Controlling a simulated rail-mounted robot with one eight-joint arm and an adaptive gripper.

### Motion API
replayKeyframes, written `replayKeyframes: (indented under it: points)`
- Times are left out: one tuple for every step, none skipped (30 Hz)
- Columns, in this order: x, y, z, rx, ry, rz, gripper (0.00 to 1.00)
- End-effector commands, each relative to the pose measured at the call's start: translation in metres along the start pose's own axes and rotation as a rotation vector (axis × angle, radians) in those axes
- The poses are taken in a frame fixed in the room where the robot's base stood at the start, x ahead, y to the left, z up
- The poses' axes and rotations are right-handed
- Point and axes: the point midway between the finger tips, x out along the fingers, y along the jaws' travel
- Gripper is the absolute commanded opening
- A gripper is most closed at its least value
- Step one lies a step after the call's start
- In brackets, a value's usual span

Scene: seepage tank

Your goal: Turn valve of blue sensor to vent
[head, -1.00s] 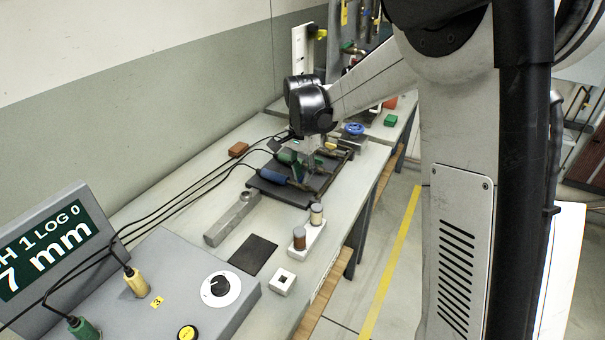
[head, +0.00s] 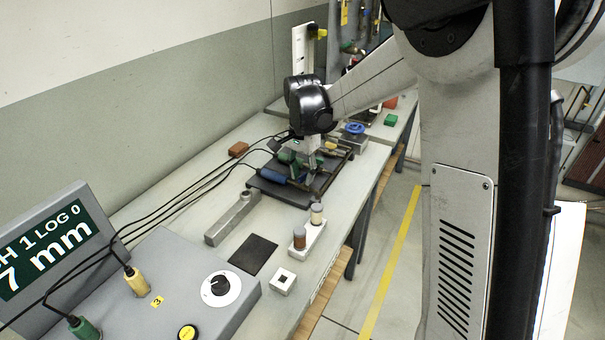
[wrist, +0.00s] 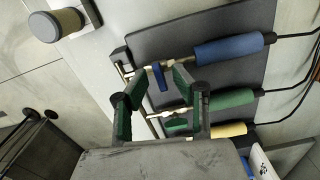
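The blue sensor (wrist: 228,47) lies on a dark plate (wrist: 245,20), its cable running right in the wrist view. It also shows in the head view (head: 273,176). Its small blue valve lever (wrist: 160,77) stands roughly crosswise to the metal pipe. My gripper (wrist: 157,86) is open, with green-lined fingers; the blue lever lies between the fingertips in the picture. Contact cannot be told. In the head view my gripper (head: 309,172) is low over the plate and hides the levers.
A green sensor (wrist: 232,98) with a green lever (wrist: 176,124) and a yellow sensor (wrist: 229,130) lie beside the blue one. A white block with two capped cylinders (head: 309,240), a grey bar (head: 232,218) and a control box (head: 180,280) stand nearer on the bench.

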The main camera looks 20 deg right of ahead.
Motion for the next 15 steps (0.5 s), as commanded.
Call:
replayKeyframes:
  points:
    - [0.0,0.0,0.0,0.0,0.0,0.0,0.26]
    - [0.0,0.0,0.0,0.0,0.0,0.0,0.26]
    - [-0.001,0.0,0.0,0.0,0.0,0.0,0.26]
    - [-0.001,0.0,0.0,0.0,0.0,0.0,0.26]
    - [-0.003,0.0,0.0,0.0,0.0,0.0,0.26]
    - [-0.005,0.0,0.0,0.0,0.0,0.0,0.26]
    - [-0.008,0.0,0.0,0.0,0.0,0.0,0.26]
    - [-0.011,0.0,0.0,0.0,0.0,0.0,0.26]
    - [-0.016,0.0,0.0,0.0,0.0,0.0,0.26]
    - [-0.021,0.0,0.0,0.0,0.0,0.0,0.26]
    - [-0.026,0.0,0.0,0.0,0.0,0.0,0.26]
    - [-0.034,0.0,0.0,0.0,0.0,0.0,0.26]
    - [-0.04,0.0,0.0,0.0,0.0,0.0,0.26]
    - [-0.046,0.0,0.0,0.0,0.0,0.0,0.26]
    - [-0.054,0.0,0.0,0.0,0.0,0.0,0.26]
